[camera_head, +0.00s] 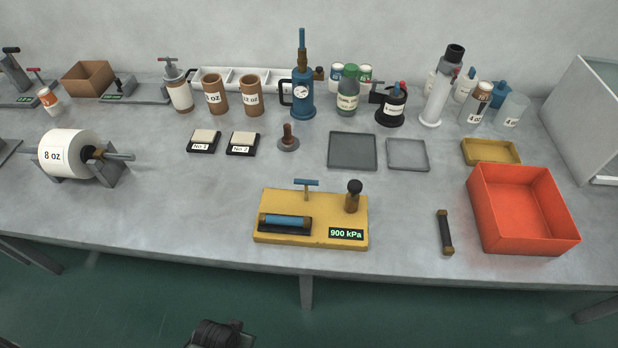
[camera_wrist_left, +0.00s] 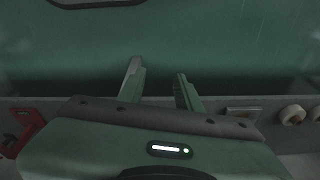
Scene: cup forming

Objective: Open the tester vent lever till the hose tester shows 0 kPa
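The yellow hose tester (camera_head: 268,237) sits at the front middle of the bench. Its green display (camera_head: 346,233) reads 900 kPa. A blue hose piece (camera_head: 285,221) lies in the dark holder on its left side. A blue T-shaped handle (camera_head: 306,183) stands upright at the back of the tester, and a black-topped brass knob (camera_head: 353,190) stands at its right. I cannot tell for certain which is the vent lever. My left gripper (camera_wrist_left: 158,70) shows only in the left wrist view, open and empty, away from the tester. My right gripper is in neither view.
A short dark hose with brass ends (camera_head: 445,232) lies right of the tester, beside an orange-red bin (camera_head: 520,240). A paper roll marked 8 oz (camera_head: 66,155) stands at left. Grey trays (camera_head: 352,168), cups and bottles fill the back.

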